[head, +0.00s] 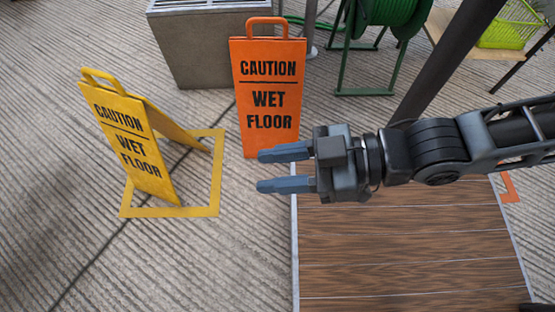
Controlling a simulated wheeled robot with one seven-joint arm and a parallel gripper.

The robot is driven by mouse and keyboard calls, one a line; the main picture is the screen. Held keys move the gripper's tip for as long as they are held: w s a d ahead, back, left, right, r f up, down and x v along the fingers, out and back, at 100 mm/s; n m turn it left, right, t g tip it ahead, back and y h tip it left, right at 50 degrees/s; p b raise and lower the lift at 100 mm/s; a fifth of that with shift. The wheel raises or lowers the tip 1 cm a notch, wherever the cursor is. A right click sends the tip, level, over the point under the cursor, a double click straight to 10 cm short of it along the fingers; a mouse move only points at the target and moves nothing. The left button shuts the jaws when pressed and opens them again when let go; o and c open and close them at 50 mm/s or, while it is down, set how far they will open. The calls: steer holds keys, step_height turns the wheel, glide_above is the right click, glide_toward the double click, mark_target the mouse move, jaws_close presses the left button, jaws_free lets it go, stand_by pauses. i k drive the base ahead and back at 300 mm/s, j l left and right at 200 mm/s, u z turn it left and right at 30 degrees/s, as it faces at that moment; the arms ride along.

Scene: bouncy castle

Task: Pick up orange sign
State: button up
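The orange sign (269,84) reads "CAUTION WET FLOOR" and stands upright on the grooved floor, with a loop handle (267,22) on top. Its lower right edge is close to my gripper in the picture. My gripper (262,171) comes in from the right and points left, in front of the sign's lower part. Its two blue-grey fingers are apart with nothing between them. I cannot tell the depth gap between the fingers and the sign.
A yellow wet floor sign (130,140) stands at left inside a yellow floor outline (215,180). A grey box (195,50) and a green hose reel (385,30) are behind. A wooden platform (400,245) lies below my arm. The floor at lower left is clear.

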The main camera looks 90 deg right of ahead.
mark_target(268, 72)
steer(key=k+j+z, duration=0.1)
steer(key=z, duration=0.4)
steer(key=k+z, duration=0.25)
steer(key=z, duration=0.2)
steer(key=k+z, duration=0.2)
steer(key=z, duration=0.3)
steer(key=k+l+z, duration=0.2)
steer(key=l, duration=0.65)
steer(key=i+j, duration=0.05)
steer(key=i, duration=0.05)
